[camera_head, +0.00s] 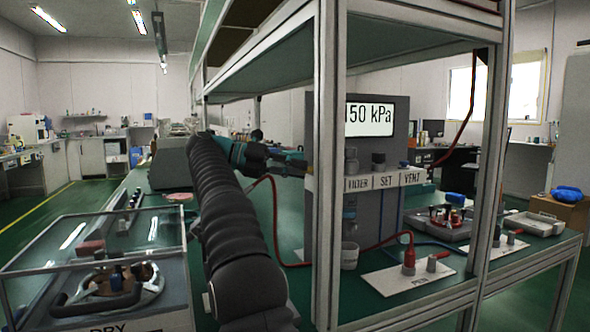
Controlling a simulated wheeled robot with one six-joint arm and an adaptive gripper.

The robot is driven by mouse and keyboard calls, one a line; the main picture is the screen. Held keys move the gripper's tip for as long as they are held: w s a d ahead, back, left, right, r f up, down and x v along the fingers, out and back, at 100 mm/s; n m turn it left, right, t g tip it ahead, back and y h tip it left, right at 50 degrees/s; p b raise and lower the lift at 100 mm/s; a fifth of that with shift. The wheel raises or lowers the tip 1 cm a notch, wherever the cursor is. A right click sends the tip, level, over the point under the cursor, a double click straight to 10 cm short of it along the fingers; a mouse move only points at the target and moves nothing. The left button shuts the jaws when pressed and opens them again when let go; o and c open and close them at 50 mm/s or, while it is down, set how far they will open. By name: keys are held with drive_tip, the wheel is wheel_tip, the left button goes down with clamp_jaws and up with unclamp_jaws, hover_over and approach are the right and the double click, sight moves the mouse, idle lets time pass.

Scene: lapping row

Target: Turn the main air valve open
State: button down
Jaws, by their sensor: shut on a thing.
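My gripper (298,165) reaches in from the left to the left end of the grey air panel (372,222), just left of the rack's front post. Its fingers are shut on a small part there, which I take to be the main air valve; the fingers and the post hide its shape and angle. The panel's display (369,117) reads "150 kPa", its left edge cut off by the post. A label strip (385,181) below reads FILTER, SET and VENT, with knobs above it.
The aluminium rack post (328,240) stands close to my gripper. A red hose (277,235) loops below it to a red connector (408,255) on a white plate (382,281). A clear-lidded box (95,250) is at lower left. A blue item (567,194) sits far right.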

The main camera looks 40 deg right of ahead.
drive_tip(key=shift+d, duration=0.1)
drive_tip(key=c, duration=1.2)
unclamp_jaws()
drive_tip(key=shift+d+f, duration=0.1)
drive_tip(key=shift+d, duration=0.05)
drive_tip(key=shift+s+a, duration=0.1)
drive_tip(key=shift+a, duration=0.15)
